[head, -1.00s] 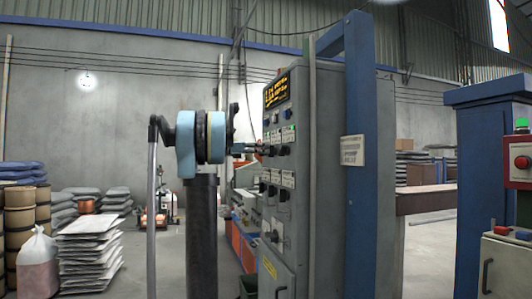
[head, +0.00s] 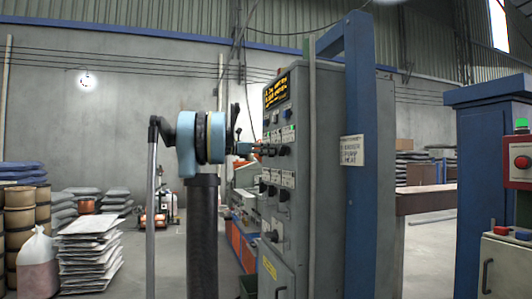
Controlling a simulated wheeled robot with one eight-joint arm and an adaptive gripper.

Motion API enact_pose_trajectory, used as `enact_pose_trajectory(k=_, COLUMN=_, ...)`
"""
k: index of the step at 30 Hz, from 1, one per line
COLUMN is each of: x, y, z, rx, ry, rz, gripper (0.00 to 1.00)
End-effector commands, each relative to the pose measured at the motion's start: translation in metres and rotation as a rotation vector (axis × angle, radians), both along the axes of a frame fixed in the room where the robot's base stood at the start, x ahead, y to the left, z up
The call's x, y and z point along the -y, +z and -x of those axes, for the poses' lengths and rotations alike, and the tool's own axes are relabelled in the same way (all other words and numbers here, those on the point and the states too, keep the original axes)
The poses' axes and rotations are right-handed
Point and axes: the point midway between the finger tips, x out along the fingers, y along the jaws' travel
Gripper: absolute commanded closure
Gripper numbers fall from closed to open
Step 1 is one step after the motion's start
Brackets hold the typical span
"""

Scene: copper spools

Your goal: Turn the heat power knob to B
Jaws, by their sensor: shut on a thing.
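The grey control cabinet (head: 302,170) stands at the centre, its knob panel seen at a steep angle. It carries rows of dark knobs with small white labels, too small to read, so I cannot tell which is the heat power knob or where B lies. My gripper (head: 262,150) reaches in from the left at the middle of the panel. It is shut on a panel knob, which its fingers largely hide. The knob's pointer and setting are hidden.
A lit amber display (head: 276,92) tops the panel. A blue post (head: 359,180) stands at the cabinet's right side. Orange and grey machinery (head: 246,215) is behind my arm. Stacked sheets (head: 92,245) and barrels (head: 20,225) are at left; open floor lies between.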

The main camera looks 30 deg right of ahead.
Motion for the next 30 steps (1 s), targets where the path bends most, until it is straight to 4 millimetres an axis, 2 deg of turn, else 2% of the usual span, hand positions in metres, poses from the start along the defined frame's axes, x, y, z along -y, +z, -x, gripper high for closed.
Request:
enact_pose_trajectory(k=11, x=-0.0006, y=0.0003, z=0.0001, rx=0.126, ry=0.004, rz=0.032, gripper=1.00)
enact_pose_trajectory(k=30, x=-0.0022, y=-0.0022, z=0.0058, rx=0.620, ry=0.005, rz=0.150, gripper=1.00)
